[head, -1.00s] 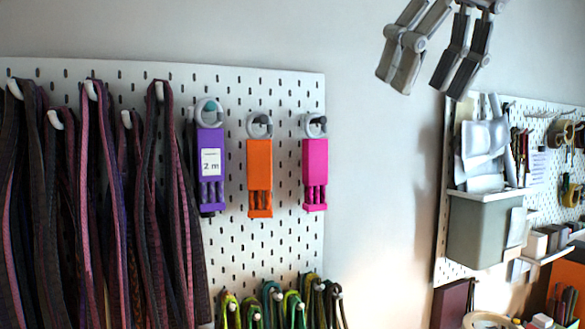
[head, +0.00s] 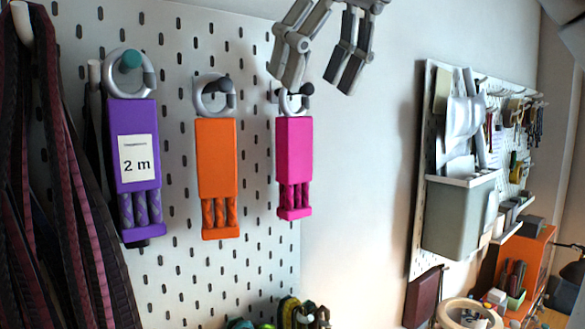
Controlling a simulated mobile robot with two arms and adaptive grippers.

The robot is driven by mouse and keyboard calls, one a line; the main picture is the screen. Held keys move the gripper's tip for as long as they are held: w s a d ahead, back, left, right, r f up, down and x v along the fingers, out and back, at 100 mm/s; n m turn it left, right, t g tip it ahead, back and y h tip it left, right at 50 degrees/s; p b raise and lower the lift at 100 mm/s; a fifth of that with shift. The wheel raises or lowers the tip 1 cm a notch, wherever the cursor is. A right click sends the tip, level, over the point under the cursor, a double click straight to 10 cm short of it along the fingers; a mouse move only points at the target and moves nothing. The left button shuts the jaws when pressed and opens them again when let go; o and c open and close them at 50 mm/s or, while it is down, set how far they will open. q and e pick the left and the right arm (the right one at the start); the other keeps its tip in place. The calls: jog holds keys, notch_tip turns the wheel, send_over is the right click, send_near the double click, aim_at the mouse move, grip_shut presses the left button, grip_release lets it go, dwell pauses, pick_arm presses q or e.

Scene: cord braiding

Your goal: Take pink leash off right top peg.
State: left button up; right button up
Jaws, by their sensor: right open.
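The pink leash (head: 294,150) hangs by its grey ring from a dark-tipped peg (head: 307,90) at the right edge of the white pegboard (head: 262,262). My right gripper (head: 318,88) comes in from the top, open and empty, its fingers pointing down. In the picture its left fingers overlap the top of the pink leash's ring. I cannot tell whether they touch it. The ring is partly hidden behind these fingers. My left gripper is not in view.
An orange leash (head: 216,160) and a purple leash (head: 134,150) marked "2 m" hang on pegs to the left. Dark striped straps (head: 60,200) hang at the far left. Green cords (head: 290,312) show at the bottom. Bare wall lies right of the pegboard.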

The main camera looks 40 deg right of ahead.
aim_at(298, 126)
jog(key=x, duration=0.3)
jog(key=shift+w, duration=0.1)
jog(key=x, duration=0.3)
jog(key=shift+w+d+f, duration=0.15)
jog(key=shift+w+d, duration=0.1)
jog(key=shift+d, duration=0.15)
jog(key=shift+p+x, duration=0.3)
jog(key=shift+x, duration=0.45)
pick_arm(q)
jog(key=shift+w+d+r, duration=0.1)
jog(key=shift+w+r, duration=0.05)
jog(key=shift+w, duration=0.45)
pick_arm(e)
jog(key=shift+c, duration=0.3)
jog(key=c, duration=0.5)
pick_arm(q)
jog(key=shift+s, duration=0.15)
pick_arm(e)
grip_shut()
